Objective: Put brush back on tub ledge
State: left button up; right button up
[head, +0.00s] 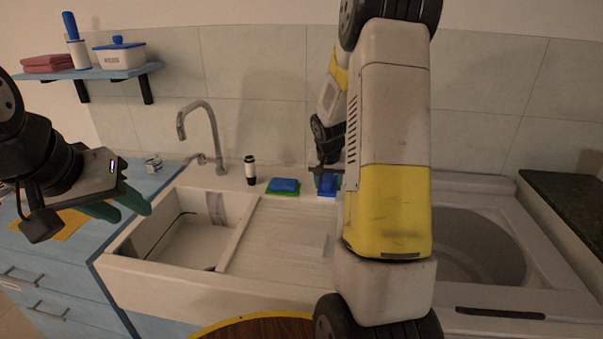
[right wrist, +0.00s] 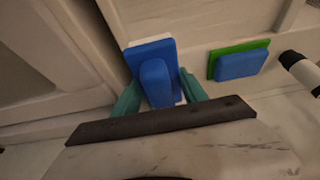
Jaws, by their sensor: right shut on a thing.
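The brush (right wrist: 158,70) has a blue body and handle with a white edge showing. My right gripper (right wrist: 158,92) is shut on its handle, with a teal finger on each side. In the head view the brush (head: 327,187) shows at the back ledge (head: 225,180) of the white tub, right of the sponge. I cannot tell whether it touches the ledge. My right gripper (head: 328,174) is partly hidden behind my own arm. My left gripper (head: 128,208) is empty above the blue counter at left, its teal fingers apart.
A blue and green sponge (head: 284,186) and a black and white bottle (head: 250,170) stand on the ledge near the brush. The faucet (head: 200,130) rises at the left. A basin (head: 185,235) lies at left and a round drum opening (head: 470,245) at right.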

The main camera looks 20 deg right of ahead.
jog(key=w+d, duration=0.1)
jog(key=w, duration=0.5)
jog(key=w+d+f, duration=0.1)
jog(key=w, duration=0.2)
jog(key=shift+d, duration=0.3)
jog(key=shift+f, duration=1.7)
jog(key=shift+f, duration=0.15)
jog(key=o, duration=1.3)
